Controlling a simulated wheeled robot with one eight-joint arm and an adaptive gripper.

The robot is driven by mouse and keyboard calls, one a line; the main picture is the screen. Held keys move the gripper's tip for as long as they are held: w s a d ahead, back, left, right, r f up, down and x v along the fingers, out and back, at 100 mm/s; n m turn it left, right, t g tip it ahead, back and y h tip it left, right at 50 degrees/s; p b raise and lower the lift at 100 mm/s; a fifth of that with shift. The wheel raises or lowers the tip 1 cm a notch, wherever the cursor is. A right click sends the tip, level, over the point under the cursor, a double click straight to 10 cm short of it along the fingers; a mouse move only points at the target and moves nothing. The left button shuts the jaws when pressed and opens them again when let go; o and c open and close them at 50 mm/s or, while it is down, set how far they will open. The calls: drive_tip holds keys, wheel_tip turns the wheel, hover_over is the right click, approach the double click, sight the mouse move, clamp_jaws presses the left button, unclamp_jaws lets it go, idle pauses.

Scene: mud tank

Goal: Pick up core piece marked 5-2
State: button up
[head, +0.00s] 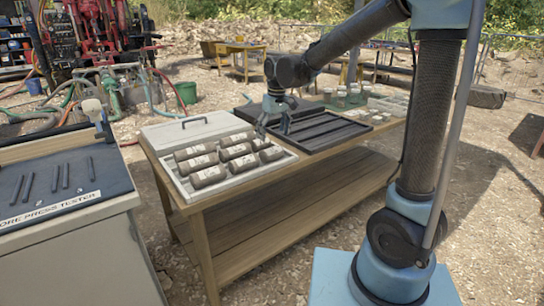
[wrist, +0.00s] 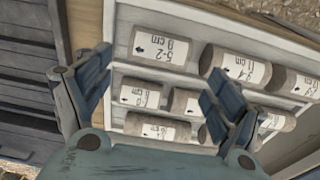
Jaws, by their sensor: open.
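The core piece marked 5-2 (wrist: 162,47), a grey cylinder with a white label reading 9 cm, lies in the pale core tray (head: 183,188). It is at the upper left of the tray in the wrist view, beside the tray's wall. In the head view the labels are too small to tell which piece it is. My gripper (head: 275,122) is open and empty, above the tray side near the dark rack. In the wrist view its fingers (wrist: 155,75) are spread, with the 5-2 piece beyond them, apart from both fingertips.
Several other labelled cores (wrist: 240,66) lie close around it. A dark slatted rack (head: 322,132) stands beside the tray on the wooden table (head: 250,222). A pale lid with a handle (head: 190,131) is behind. A press tester bench (head: 75,240) stands at the left.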

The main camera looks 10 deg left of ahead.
sight(272, 148)
drive_tip(key=shift+w+a+f, duration=0.15)
drive_tip(key=shift+f, duration=1.2)
drive_tip(key=shift+w+a+f, duration=0.15)
drive_tip(key=shift+f, duration=1.25)
drive_tip(key=shift+w+a+f, duration=0.15)
drive_tip(key=shift+f, duration=1.2)
drive_tip(key=c, duration=1.2)
